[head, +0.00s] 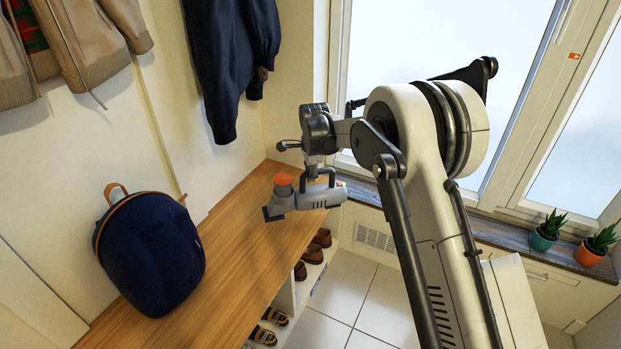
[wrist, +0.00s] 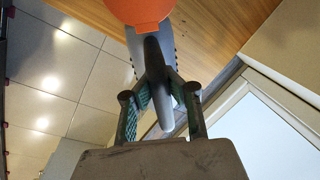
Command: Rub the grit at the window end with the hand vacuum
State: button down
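The hand vacuum (head: 318,197) is grey with an orange cap, and its dark nozzle points down at the wooden bench top (head: 232,250) near the window end. I cannot tell whether the nozzle touches the wood. My gripper (head: 321,178) is above the vacuum and shut on its handle. In the wrist view, the dark handle (wrist: 155,65) passes between the two fingers of my gripper (wrist: 162,92), with the orange part (wrist: 140,10) beyond. No grit can be made out in either view.
A navy backpack (head: 150,252) stands on the bench at the left. A dark jacket (head: 230,60) hangs above the far end. Shoes (head: 310,254) sit in cubbies below. Two potted plants (head: 545,236) stand on the window sill. The bench between backpack and vacuum is clear.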

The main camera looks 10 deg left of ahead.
jog(key=shift+r, duration=0.1)
jog(key=shift+r+p, duration=0.65)
jog(key=shift+r, duration=0.85)
